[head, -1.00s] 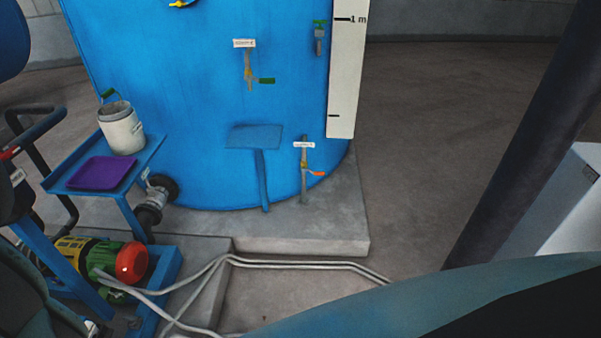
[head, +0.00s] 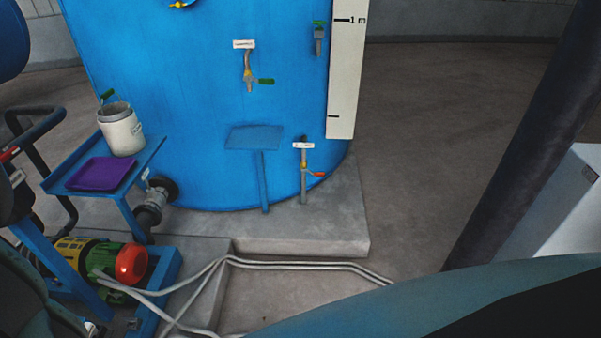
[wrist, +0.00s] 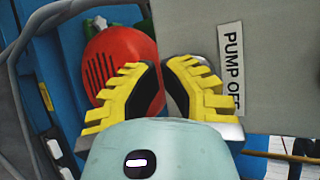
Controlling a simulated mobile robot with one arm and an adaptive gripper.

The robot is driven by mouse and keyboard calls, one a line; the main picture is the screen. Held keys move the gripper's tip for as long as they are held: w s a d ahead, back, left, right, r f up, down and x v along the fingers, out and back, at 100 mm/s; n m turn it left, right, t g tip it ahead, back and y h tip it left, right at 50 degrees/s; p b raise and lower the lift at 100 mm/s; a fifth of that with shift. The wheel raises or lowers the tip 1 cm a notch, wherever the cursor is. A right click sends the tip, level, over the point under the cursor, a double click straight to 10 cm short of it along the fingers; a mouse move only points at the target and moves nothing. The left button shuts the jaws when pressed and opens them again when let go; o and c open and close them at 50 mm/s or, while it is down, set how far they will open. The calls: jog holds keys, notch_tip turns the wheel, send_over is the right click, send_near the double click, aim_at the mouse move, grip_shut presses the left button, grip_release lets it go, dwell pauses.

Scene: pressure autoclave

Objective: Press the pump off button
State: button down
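A grey panel (wrist: 280,60) with a white label reading "PUMP OF…" (wrist: 230,55) fills the right of the wrist view. The label's lower end is partly hidden by my right finger. My gripper (wrist: 162,66) is in front of the panel's left edge, with its yellow-and-black fingers drawn together and nothing seen between them. The pump off button itself does not show; it may be hidden behind my fingers. The pump motor with a red end cap (head: 131,263) stands low at the left in the head view. The red cap also shows behind my gripper in the wrist view (wrist: 108,58).
A large blue tank (head: 200,100) with valves stands on a concrete plinth (head: 330,225). A blue stand (head: 150,160) at the left holds a white canister (head: 121,130) and a purple tray (head: 100,174). Grey pipes (head: 290,264) cross the floor.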

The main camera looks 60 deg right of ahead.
jog(key=shift+w, duration=0.1)
dwell(0.3)
jog(key=shift+w+a, duration=0.2)
jog(key=shift+w, duration=0.1)
jog(key=shift+w+a, duration=0.2)
jog(key=shift+w, duration=0.2)
dwell(0.7)
dwell(0.4)
jog(key=shift+s+d, duration=0.45)
jog(key=shift+s, duration=0.4)
jog(key=shift+s+d+p, duration=0.1)
jog(key=shift+s+d, duration=0.3)
jog(key=shift+s, duration=0.3)
jog(key=shift+s+d+p, duration=0.15)
jog(key=shift+s+d, duration=0.3)
jog(key=shift+s, duration=0.25)
jog(key=shift+s+d+p, duration=0.1)
jog(key=shift+s+d, duration=0.3)
jog(key=shift+s, duration=0.3)
